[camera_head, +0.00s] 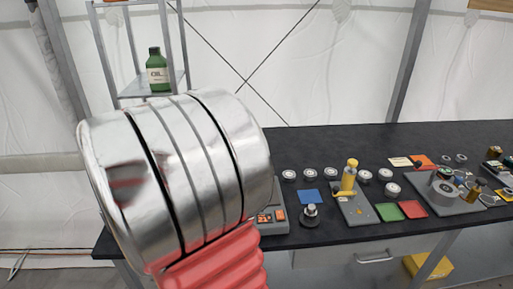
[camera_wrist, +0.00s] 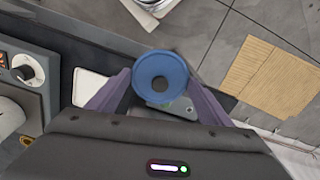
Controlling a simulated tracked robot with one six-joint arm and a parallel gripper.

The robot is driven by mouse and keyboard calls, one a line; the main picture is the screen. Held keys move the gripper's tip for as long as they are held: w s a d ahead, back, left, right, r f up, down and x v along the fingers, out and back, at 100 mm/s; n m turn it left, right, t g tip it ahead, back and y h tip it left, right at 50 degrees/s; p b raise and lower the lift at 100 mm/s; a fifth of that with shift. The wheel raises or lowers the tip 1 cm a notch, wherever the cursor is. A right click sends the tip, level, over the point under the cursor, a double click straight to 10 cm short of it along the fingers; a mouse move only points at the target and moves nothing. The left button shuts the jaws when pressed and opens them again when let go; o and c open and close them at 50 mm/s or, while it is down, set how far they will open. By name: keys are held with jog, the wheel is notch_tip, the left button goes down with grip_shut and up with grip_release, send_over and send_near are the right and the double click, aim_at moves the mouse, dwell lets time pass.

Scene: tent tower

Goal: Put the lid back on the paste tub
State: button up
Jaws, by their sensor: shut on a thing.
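In the wrist view my gripper (camera_wrist: 160,80) has its two purple fingers closed on the sides of a round blue piece (camera_wrist: 174,64). The piece has a dark round centre and looks like the lid, though I cannot tell for sure. It is held above a small grey plate (camera_wrist: 187,107), which it partly hides. I cannot make out the paste tub for certain in either view. My gripper is out of sight in the head view, where my silver arm link covers the left part of the bench.
A green bottle (camera_head: 158,72) stands on a shelf behind. A grey device with a knob (camera_wrist: 22,70) is left in the wrist view; flat cardboard (camera_wrist: 268,76) lies on the floor.

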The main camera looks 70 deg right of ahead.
jog(key=w+a+f+n, duration=0.3)
jog(key=w+a+n, duration=0.2)
jog(key=w+a, duration=0.4)
jog(key=w+a+f+n, duration=0.3)
jog(key=w+a+n, duration=0.2)
jog(key=w+a, duration=0.3)
jog(key=a, duration=0.4)
jog(key=shift+w, duration=0.35)
jog(key=shift+s+a, duration=0.1)
